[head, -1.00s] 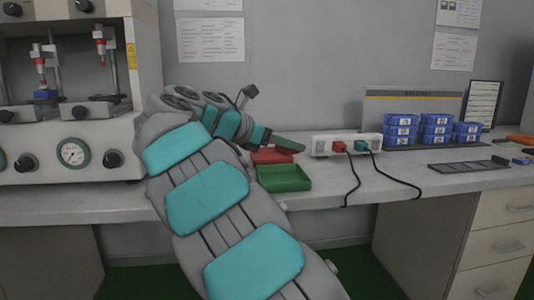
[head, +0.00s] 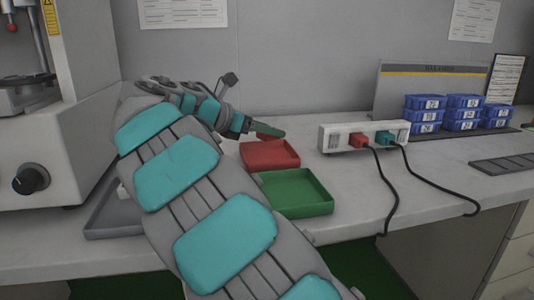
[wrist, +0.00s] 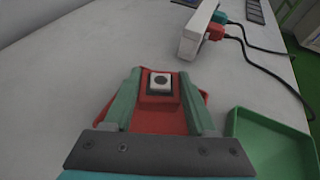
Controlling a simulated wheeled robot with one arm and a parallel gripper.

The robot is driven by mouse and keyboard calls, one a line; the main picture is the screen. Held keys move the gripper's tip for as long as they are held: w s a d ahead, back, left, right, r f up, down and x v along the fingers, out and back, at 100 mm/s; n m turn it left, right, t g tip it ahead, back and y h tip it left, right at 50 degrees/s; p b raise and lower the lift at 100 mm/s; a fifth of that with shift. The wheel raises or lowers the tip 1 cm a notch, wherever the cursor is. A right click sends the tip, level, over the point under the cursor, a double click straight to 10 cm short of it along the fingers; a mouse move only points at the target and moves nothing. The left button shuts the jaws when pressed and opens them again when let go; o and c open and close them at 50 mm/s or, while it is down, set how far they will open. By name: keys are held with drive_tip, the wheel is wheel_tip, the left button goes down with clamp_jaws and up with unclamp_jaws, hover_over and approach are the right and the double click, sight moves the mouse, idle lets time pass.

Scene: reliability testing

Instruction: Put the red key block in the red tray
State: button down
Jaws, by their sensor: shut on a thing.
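The red key block (wrist: 160,97), with a white and black key on top, sits between the green fingers of my gripper (wrist: 164,100) in the wrist view. My gripper is shut on it. In the head view my gripper (head: 266,130) is over the back part of the red tray (head: 272,160); the block cannot be made out clearly there. In the wrist view red tray (wrist: 206,97) shows behind and beside the fingers, mostly hidden by them. I cannot tell whether the block touches the tray.
A green tray (head: 300,208) stands in front of the red one. A white power strip (head: 333,138) with red and teal plugs and black cables lies to the right. Blue bins (head: 465,113) stand further right. A grey tray (head: 105,212) lies left, partly behind my arm.

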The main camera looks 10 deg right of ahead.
sight(268, 159)
drive_tip(key=shift+f+b, duration=0.5)
drive_tip(key=shift+f, duration=2.05)
drive_tip(key=shift+f, duration=0.1)
drive_tip(key=shift+c, duration=1)
unclamp_jaws()
drive_tip(key=shift+s+a+r, duration=0.1)
drive_tip(key=shift+a+r, duration=0.15)
drive_tip(key=shift+a, duration=0.05)
drive_tip(key=p+v, duration=0.2)
drive_tip(key=v, duration=0.8)
drive_tip(key=shift+a, duration=0.15)
drive_tip(key=shift+s+a+r, duration=0.2)
drive_tip(key=shift+s+a, duration=0.15)
drive_tip(key=shift+a, duration=0.05)
